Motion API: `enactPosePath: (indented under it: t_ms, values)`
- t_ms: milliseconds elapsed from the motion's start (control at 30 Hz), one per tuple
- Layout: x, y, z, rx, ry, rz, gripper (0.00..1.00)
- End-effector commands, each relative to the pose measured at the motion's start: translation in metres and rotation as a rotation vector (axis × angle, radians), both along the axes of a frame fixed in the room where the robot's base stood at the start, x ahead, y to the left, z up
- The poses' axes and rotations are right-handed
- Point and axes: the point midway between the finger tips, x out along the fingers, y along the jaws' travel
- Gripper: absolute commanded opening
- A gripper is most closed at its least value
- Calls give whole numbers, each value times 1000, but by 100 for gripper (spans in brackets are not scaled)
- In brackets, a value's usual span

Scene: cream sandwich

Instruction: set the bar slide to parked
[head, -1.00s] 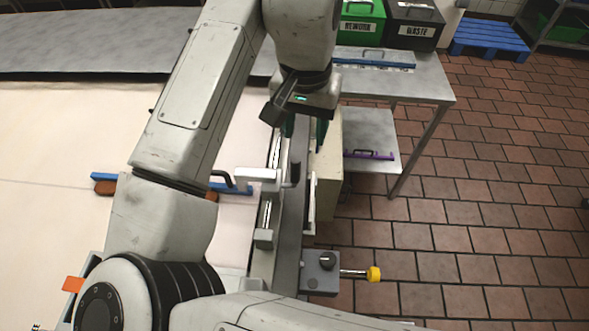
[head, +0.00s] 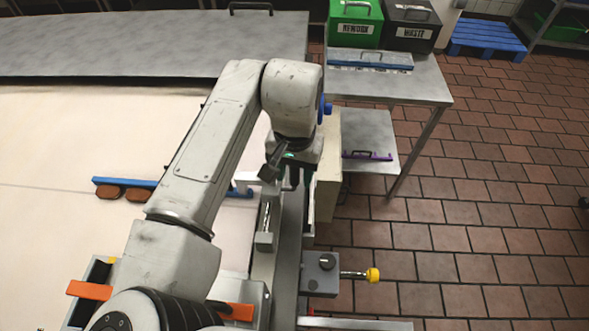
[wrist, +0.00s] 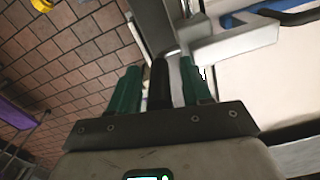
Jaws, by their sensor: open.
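The blue bar (head: 125,182) lies across the cream belt (head: 50,130), partly behind my arm. Its pale carriage (head: 243,182) sits on a rail along the belt's right edge; it also shows in the wrist view (wrist: 235,42). An upright black handle (wrist: 159,88) stands between the green fingers of my gripper (wrist: 161,86) in the wrist view. The fingers are open on either side of it; I cannot tell whether either touches. In the head view my gripper (head: 293,182) points down over the rail, and the handle is hidden there.
Brown biscuits (head: 108,191) lie against the bar. A pale block (head: 265,241) sits nearer on the rail. A grey block (head: 320,268) with a yellow knob (head: 373,275) stands to the right. A side table (head: 420,85) holds green and black bins behind.

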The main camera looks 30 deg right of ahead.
Motion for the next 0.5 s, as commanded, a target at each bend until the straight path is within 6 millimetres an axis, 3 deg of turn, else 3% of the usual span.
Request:
enactPosePath:
  t_ms: [300,500]
  values:
    - [0,0,-3,-1,-1,0,48]
    - [0,0,-2,-1,-1,0,29]
